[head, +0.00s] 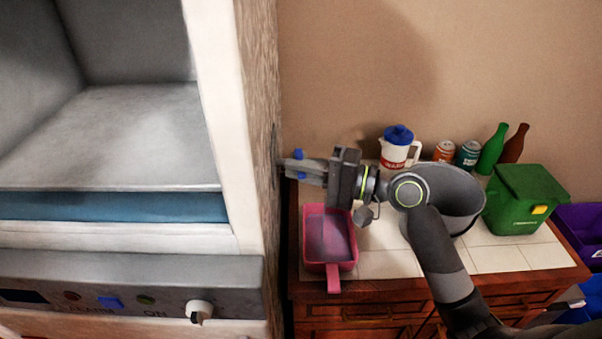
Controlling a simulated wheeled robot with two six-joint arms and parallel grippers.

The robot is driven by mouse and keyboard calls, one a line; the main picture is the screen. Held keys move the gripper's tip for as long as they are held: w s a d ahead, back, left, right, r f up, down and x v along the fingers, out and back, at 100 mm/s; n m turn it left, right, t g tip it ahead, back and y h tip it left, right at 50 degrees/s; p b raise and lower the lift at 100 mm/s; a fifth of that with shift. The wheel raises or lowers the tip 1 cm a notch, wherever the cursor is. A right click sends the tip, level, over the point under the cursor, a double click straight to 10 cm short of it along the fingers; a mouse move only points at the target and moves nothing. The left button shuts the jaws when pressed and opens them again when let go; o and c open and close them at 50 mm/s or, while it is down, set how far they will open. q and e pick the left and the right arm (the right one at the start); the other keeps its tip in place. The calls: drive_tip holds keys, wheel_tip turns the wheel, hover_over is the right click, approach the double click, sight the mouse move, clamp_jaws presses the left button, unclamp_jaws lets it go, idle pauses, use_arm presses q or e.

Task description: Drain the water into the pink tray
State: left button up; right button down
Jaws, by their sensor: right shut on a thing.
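The pink tray (313,263) sits on the tiled counter beside the wood-grain side of a white machine, with its handle pointing toward me. Its inside looks greyish, and I cannot tell whether it holds water. My right gripper (290,168) is above and just behind the tray, against the machine's side. It is shut on a small fitting there, which the fingers mostly hide. No water stream shows. My left gripper is not in view.
On the counter stand a white jug with a blue lid (394,152), an orange can (444,151), a teal can (468,154), a green bottle (492,150), a brown bottle (515,145) and a green bin (522,200). The machine's open compartment (110,130) fills the left.

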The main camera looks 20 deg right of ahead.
drive_tip(key=shift+d+f+n+g+y+b, duration=0.1)
drive_tip(key=shift+d+n+g+y+b, duration=0.2)
drive_tip(key=shift+n+g+b, duration=0.15)
drive_tip(key=shift+a, duration=0.1)
drive_tip(key=c, duration=1.5)
unclamp_jaws()
